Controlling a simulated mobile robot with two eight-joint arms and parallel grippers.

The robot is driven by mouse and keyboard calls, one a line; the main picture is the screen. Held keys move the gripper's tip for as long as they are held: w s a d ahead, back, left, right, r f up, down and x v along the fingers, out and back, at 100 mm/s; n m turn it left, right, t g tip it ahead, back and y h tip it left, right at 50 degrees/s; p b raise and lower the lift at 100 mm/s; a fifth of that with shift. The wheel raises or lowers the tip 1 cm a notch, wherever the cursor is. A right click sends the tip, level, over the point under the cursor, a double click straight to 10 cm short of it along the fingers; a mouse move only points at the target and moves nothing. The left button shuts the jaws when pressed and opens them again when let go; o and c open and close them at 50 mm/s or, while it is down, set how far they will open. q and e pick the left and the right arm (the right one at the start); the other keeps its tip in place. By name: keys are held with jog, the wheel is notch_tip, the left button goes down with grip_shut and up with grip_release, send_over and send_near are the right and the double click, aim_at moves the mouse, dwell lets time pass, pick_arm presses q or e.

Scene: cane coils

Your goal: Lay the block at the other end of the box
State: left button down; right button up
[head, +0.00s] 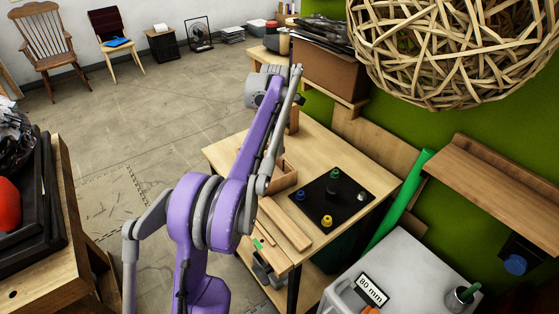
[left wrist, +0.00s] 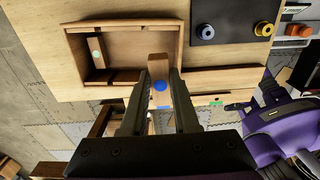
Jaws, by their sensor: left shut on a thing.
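The open wooden box (left wrist: 122,22) lies at the upper left of the left wrist view; part of it also shows in the head view (head: 286,176), beside my arm. A dark wooden block with a green dot (left wrist: 97,52) lies inside at its left end. My left gripper (left wrist: 161,82) is shut on a light wooden block with a blue dot (left wrist: 158,66). The held block overlaps the box's near right corner in the picture; its height above the box cannot be told. In the head view my purple arm hides the fingers.
A black mat (head: 322,208) with several coloured pegs lies right of the box. Flat wooden boards (head: 286,222) lie at the table's front. A white box marked 80 mm (head: 350,298) stands at the lower right. The table's (head: 335,152) back stretch is clear.

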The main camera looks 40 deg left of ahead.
pick_arm(q)
jog(key=shift+w+f, duration=0.1)
jog(key=shift+f, duration=0.1)
jog(key=shift+s+f, duration=0.15)
jog(key=shift+f, duration=2.2)
jog(key=shift+s+f, duration=0.1)
jog(key=shift+f, duration=2.2)
pick_arm(e)
jog(key=shift+s+f, duration=0.3)
pick_arm(q)
jog(key=shift+f+b, duration=0.55)
pick_arm(e)
jog(key=shift+s+f, duration=0.1)
jog(key=shift+f, duration=0.3)
pick_arm(q)
jog(key=c, duration=0.9)
grip_release()
jog(key=shift+c, duration=0.2)
